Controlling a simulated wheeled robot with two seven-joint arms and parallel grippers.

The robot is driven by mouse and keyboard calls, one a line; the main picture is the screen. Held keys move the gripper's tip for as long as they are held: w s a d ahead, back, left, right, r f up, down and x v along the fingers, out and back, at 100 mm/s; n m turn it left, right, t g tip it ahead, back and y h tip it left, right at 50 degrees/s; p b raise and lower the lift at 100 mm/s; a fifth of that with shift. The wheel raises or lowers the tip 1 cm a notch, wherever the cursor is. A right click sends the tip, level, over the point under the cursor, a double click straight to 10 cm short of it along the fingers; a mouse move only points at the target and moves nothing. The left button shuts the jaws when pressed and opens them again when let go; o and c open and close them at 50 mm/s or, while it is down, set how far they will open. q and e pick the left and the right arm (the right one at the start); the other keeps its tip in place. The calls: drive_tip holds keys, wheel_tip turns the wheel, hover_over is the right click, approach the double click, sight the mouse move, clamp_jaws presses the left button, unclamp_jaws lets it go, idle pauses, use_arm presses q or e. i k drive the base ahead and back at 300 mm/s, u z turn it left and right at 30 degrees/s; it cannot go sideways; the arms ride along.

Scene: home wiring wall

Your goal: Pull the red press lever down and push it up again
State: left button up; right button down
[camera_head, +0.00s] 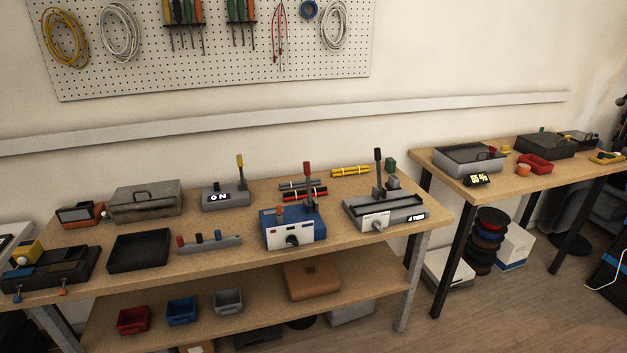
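The red press lever (307,169) stands upright at the back of a blue device (291,220) with a white front panel, on the middle of the workbench. Its dark shaft runs down to the blue body, and its red grip is at the top. The panel has a black knob (292,240), and an orange-brown knob (280,210) sits on top at the left. Neither of my grippers shows in the head view, and nothing touches the lever.
A grey machine with a black lever (377,156) stands close on the right. A grey box reading "ON" has a yellow-tipped lever (240,160) at the left. Red and grey rods (303,195) lie beside and behind the red lever. The bench front edge (250,268) is clear.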

sight(307, 163)
drive_tip(key=u, duration=1.05)
drive_tip(key=k, duration=0.1)
drive_tip(key=z, duration=1.75)
drive_tip(key=i, duration=1.25)
drive_tip(key=u, duration=0.4)
